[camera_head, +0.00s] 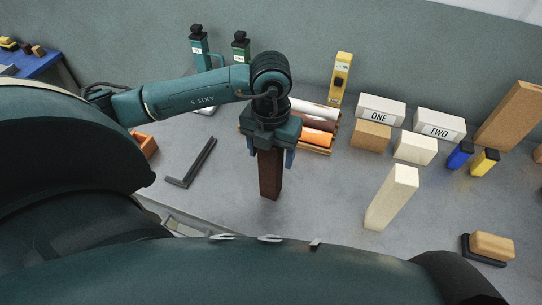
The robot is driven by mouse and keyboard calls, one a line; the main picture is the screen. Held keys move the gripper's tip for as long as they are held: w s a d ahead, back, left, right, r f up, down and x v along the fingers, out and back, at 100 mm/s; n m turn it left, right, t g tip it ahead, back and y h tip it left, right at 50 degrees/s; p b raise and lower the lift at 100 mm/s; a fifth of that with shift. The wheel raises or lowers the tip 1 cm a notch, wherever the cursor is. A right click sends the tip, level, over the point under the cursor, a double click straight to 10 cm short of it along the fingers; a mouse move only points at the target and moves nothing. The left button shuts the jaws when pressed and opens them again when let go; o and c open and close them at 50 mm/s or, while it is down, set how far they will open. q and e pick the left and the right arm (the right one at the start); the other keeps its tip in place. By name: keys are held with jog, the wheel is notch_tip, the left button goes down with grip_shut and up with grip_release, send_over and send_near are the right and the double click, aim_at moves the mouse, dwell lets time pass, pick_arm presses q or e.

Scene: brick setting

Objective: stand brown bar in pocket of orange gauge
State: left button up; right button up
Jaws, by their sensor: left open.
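The brown bar (271,180) stands upright on the grey table, its top hidden by my left gripper (271,160). The gripper points down over it, with a blue finger on either side. It is open, and I cannot tell whether a finger touches the bar. An orange piece (146,144) shows at the left, partly hidden behind my arm; it may be the orange gauge, but its pocket cannot be made out. My right gripper is not in view.
A dark angle piece (192,165) lies left of the bar. A rack with rolls (318,137) stands behind it. A tall cream block (392,198), labelled blocks ONE (380,113) and TWO (438,130), and a brush-like block (491,247) are at the right.

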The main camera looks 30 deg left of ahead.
pick_arm(q)
jog(key=shift+r, duration=0.1)
grip_shut()
dwell(0.6)
